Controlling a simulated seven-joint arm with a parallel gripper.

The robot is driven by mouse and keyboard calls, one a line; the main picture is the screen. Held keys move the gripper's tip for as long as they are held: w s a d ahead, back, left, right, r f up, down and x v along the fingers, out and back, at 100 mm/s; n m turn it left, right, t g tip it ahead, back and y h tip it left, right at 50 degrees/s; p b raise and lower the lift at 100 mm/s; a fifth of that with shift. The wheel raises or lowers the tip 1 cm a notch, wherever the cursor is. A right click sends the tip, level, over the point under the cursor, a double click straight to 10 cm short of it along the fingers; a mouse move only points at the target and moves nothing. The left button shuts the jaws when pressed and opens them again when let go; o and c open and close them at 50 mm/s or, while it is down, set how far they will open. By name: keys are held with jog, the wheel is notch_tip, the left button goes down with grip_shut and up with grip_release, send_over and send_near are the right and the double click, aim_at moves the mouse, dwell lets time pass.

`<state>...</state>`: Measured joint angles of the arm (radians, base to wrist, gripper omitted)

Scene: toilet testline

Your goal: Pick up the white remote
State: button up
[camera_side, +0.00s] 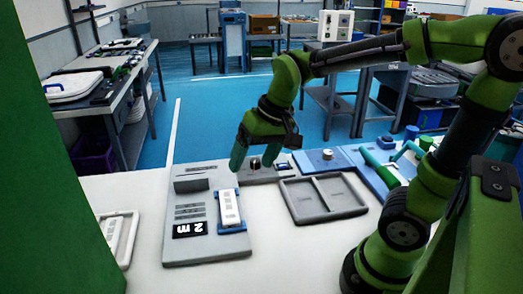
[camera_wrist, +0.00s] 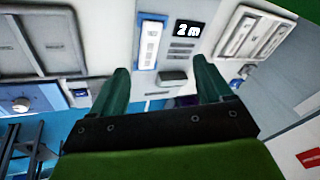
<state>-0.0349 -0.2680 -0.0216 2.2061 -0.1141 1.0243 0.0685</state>
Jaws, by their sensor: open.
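The white remote (camera_side: 229,208) lies in a blue holder (camera_side: 231,229) on the right part of a grey panel marked "2 m". In the wrist view the white remote (camera_wrist: 151,42) shows near the top, slightly left of centre, in the blue holder (camera_wrist: 144,83). My gripper (camera_side: 255,157) is above the far end of the panel, higher than the remote and apart from it. In the wrist view my gripper (camera_wrist: 160,68) has its two green fingers spread with nothing between them. The remote's underside is hidden.
A grey two-compartment tray (camera_side: 322,198) stands right of the panel and looks empty. A white tray (camera_side: 119,240) with a white slatted piece is at the left. A blue board (camera_side: 322,160) with a knob and green-handled parts are at the back right. The white table has bare room in front.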

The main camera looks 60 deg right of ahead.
jog(key=w+d+f+m+g+h, duration=0.1)
jog(key=w+f+m+g, duration=0.25)
jog(key=w, duration=0.55)
send_over(229, 205)
jog(key=shift+m, duration=0.35)
jog(key=f, duration=1)
jog(key=shift+s+a, duration=0.15)
jog(key=shift+a, duration=0.15)
jog(key=shift+w+d+f, duration=0.1)
jog(key=shift+d+f, duration=0.05)
jog(key=shift+f, duration=1.35)
jog(key=shift+w+d+f, duration=0.1)
jog(key=shift+f, duration=1.35)
jog(key=c, duration=1.2)
jog(key=shift+r, duration=0.15)
